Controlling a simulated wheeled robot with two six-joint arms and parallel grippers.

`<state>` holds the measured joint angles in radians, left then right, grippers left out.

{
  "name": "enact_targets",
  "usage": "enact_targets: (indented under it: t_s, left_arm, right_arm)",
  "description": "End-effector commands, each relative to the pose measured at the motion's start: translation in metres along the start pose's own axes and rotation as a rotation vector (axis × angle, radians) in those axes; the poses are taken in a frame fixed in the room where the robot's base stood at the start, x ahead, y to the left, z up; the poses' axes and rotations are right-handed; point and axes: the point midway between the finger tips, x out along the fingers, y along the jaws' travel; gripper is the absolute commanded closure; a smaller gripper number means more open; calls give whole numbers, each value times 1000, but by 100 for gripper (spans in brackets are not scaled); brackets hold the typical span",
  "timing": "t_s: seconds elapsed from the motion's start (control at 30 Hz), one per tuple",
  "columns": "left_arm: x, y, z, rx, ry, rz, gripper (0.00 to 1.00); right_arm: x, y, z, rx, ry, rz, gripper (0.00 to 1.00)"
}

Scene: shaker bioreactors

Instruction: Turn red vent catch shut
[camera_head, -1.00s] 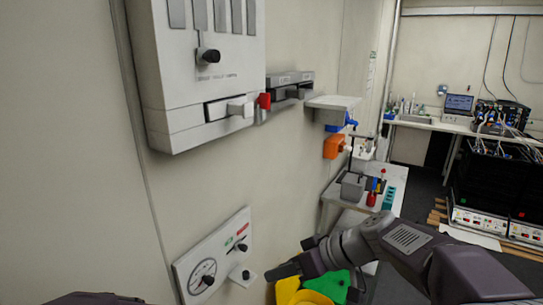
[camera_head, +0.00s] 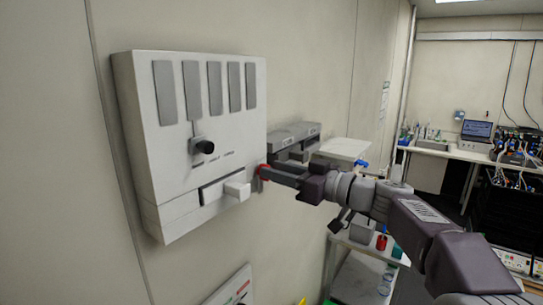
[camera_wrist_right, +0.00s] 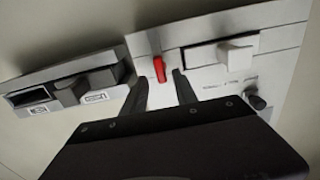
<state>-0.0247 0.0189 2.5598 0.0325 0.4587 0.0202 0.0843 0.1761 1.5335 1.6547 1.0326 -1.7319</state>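The red vent catch (camera_head: 264,172) is at the lower right edge of the white wall box (camera_head: 150,120), partly hidden by my right gripper in the head view. It shows whole in the right wrist view (camera_wrist_right: 159,69) as a small red lever, roughly upright. My right gripper (camera_head: 272,174) reaches in from the right with its tips at the catch. In the right wrist view the two dark fingers (camera_wrist_right: 161,84) are apart, with the catch showing in the gap near their tips. I cannot tell whether either finger touches it. My left gripper is out of view.
The box has a black knob (camera_head: 203,146) and a white sliding handle (camera_head: 237,189) left of the catch. A grey wall unit (camera_head: 293,136) and a white shelf (camera_head: 342,149) are just beyond. A gauge panel (camera_head: 232,290) is below.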

Motion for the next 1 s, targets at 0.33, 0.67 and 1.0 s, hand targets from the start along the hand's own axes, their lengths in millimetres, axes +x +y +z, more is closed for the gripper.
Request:
enact_targets:
  t_s: [0.33,0.67,1.0]
  left_arm:
    - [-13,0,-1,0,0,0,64]
    - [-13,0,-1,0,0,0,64]
    - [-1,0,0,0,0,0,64]
  right_arm:
    - [18,0,1,-1,0,0,65]
    - [18,0,1,-1,-1,0,100]
    - [18,1,4,61,0,1,100]
